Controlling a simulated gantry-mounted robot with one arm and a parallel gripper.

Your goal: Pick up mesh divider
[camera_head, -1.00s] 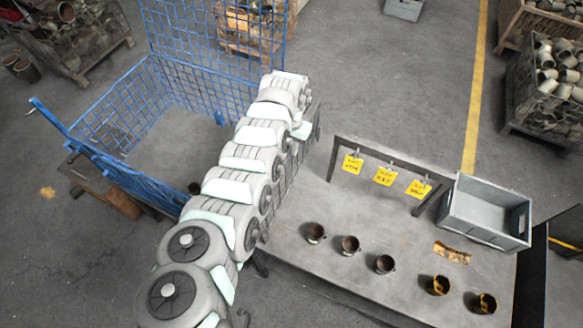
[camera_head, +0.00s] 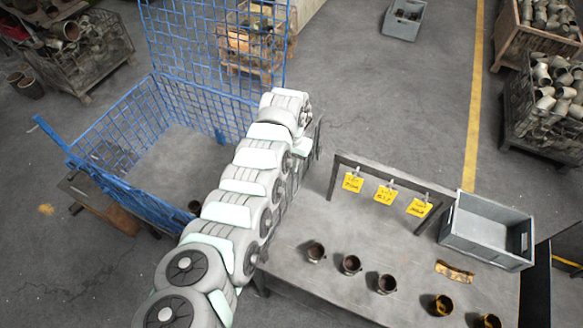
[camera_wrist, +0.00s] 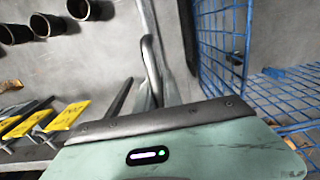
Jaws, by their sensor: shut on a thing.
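In the head view my arm reaches away from the camera between the blue mesh crate and the grey bench. A thin dark mesh panel, which looks like the mesh divider (camera_head: 299,178), shows steeply tilted along the arm's right side; the arm covers most of it. In the wrist view my gripper (camera_wrist: 160,88) is shut on a thin grey metal edge (camera_wrist: 148,50), seen nearly edge-on, that fits the divider.
The blue mesh crate (camera_head: 125,190) stands left of the arm. The bench (camera_head: 320,215) at right carries several dark cups (camera_head: 351,264), a rack with yellow tags (camera_head: 385,193) and a grey bin (camera_head: 484,258). Open floor lies behind.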

